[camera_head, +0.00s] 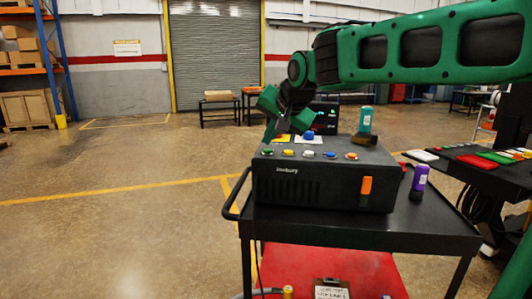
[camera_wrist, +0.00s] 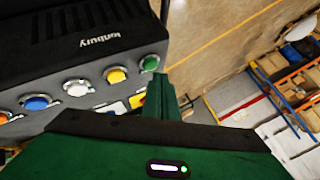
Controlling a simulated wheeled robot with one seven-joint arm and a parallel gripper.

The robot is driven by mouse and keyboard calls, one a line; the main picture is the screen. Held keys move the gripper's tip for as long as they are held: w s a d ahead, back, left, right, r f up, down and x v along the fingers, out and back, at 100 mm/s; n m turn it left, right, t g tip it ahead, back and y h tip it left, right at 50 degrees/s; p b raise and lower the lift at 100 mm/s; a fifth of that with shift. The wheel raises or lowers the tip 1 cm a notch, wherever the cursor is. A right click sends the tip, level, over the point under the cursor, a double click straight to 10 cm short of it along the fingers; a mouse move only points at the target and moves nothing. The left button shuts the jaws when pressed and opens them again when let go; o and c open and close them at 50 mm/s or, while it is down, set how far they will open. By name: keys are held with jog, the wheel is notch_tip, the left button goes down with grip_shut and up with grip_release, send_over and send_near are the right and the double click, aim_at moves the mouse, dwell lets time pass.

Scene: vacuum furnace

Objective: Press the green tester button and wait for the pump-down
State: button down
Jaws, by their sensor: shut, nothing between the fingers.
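The tester is a dark box (camera_head: 320,183) on a black cart, with a row of coloured buttons along its top. The green button (camera_head: 267,151) is at the left end of the row; in the wrist view it (camera_wrist: 149,63) is at the right end, beside the yellow one. My gripper (camera_head: 268,139) is shut and empty, its fingers pointing down just above the green button. In the wrist view the fingertips (camera_wrist: 160,78) are close beside the green button; I cannot tell whether they touch it. A dark display (camera_head: 324,112) stands behind, its text too small to read.
Yellow (camera_head: 288,152), white (camera_head: 308,153), blue (camera_head: 330,155) and orange (camera_head: 351,156) buttons continue the row. A teal bottle (camera_head: 366,119) stands at the box's back right; a purple bottle (camera_head: 420,179) stands right of it. The floor to the left is clear.

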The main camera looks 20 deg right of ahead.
jog(key=shift+f, duration=0.65)
dwell(0.8)
jog(key=shift+r, duration=0.8)
jog(key=shift+r, duration=2.55)
jog(key=shift+s, duration=0.1)
